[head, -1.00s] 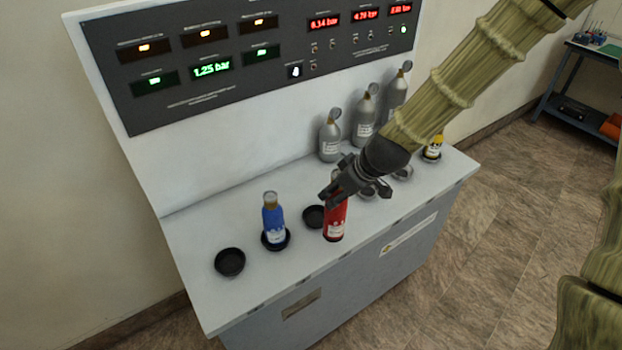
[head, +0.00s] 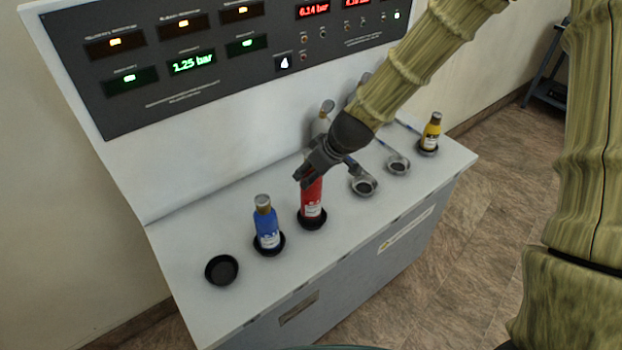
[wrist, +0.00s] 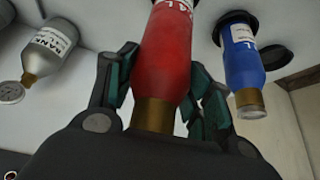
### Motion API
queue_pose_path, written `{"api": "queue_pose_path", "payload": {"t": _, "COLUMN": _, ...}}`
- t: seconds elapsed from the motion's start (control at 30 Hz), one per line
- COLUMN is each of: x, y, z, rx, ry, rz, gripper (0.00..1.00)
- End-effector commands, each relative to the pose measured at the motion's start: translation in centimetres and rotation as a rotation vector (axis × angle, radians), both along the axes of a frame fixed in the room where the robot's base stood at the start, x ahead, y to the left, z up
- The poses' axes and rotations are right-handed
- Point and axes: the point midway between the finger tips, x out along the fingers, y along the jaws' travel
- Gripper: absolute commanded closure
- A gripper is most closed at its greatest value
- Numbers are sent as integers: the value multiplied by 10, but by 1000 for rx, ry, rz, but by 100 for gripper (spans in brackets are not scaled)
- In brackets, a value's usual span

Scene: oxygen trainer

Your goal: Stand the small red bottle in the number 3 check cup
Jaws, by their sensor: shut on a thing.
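The red bottle (head: 313,200) stands upright over the black cup (head: 312,222), third from the left in the row. Its base appears to be within the cup's rim, but I cannot tell if it rests on the cup's floor. No number on the cup is readable. My gripper (head: 308,172) is shut on the bottle's upper part from above. In the wrist view the red bottle (wrist: 166,50) with its brass-coloured neck lies between the fingers (wrist: 160,80). The gripper hides the bottle's top in the head view.
The blue bottle (head: 265,228) stands in the cup just left. An empty black cup (head: 222,270) is at far left. Two grey-rimmed cups (head: 363,186) (head: 398,165) are to the right, then a yellow bottle (head: 431,133). Grey bottles stand behind, partly hidden by my arm.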

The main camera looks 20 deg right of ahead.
Motion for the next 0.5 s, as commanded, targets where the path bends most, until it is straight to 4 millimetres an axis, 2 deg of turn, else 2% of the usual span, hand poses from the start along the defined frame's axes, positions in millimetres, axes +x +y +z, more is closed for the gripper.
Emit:
{"api": "queue_pose_path", "payload": {"t": 0.03, "x": 0, "y": -1, "z": -10, "rx": 1, "ry": 0, "rz": -2, "gripper": 100}}
{"api": "queue_pose_path", "payload": {"t": 0.17, "x": -1, "y": -3, "z": -20, "rx": 1, "ry": 0, "rz": -5, "gripper": 100}}
{"api": "queue_pose_path", "payload": {"t": 0.5, "x": -1, "y": -6, "z": -21, "rx": 0, "ry": -1, "rz": -7, "gripper": 100}}
